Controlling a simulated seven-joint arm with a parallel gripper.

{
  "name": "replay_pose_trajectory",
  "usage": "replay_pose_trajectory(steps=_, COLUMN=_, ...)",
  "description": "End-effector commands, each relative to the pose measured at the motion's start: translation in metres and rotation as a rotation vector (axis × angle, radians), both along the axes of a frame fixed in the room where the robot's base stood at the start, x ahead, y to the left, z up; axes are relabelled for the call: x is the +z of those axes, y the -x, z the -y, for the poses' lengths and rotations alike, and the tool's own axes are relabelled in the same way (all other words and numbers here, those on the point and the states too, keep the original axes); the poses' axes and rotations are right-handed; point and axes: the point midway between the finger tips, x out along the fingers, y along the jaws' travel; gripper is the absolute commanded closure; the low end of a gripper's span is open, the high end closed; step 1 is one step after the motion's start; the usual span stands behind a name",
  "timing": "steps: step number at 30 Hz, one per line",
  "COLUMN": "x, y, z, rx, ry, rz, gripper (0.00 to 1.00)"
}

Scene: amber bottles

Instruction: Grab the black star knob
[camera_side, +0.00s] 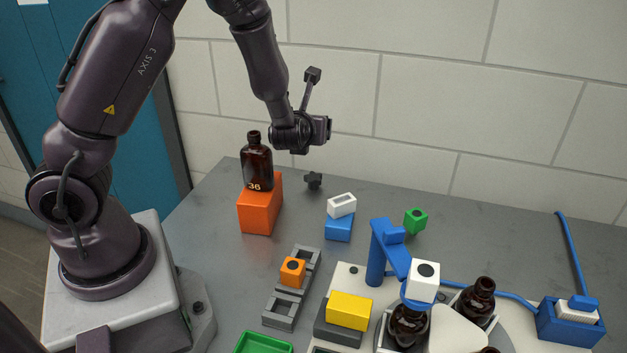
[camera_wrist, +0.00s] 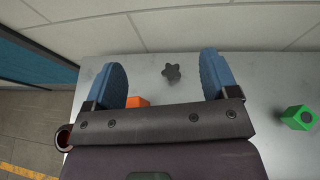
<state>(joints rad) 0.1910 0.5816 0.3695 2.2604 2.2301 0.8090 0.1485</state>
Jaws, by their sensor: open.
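The black star knob (camera_side: 313,180) stands on the grey table near its back edge, right of the amber bottle. In the wrist view the star knob (camera_wrist: 172,73) lies between the two blue fingertips and beyond them, with bare table around it. My gripper (camera_wrist: 161,80) is open and empty, its fingers spread wide. In the side view my gripper (camera_side: 322,130) is above the table, over the knob's area and apart from it; its fingers are hard to make out there.
A white block (camera_side: 341,205) on a blue block (camera_side: 339,228) and a green block (camera_side: 415,220) stand to the right. The wall (camera_side: 420,100) rises behind the table.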

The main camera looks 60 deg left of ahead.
Motion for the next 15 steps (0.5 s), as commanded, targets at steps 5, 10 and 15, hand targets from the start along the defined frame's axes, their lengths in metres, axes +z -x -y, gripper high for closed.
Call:
replay_pose_trajectory(steps=5, x=-0.057, y=0.000, z=0.000, rx=0.001, ry=-0.001, rz=-0.003, gripper=0.20)
replay_pose_trajectory(steps=10, x=-0.078, y=0.000, z=0.000, rx=0.002, ry=0.001, rz=0.004, gripper=0.20)
replay_pose_trajectory(steps=15, x=-0.100, y=0.000, z=0.000, rx=0.002, ry=0.001, rz=0.001, gripper=0.20)
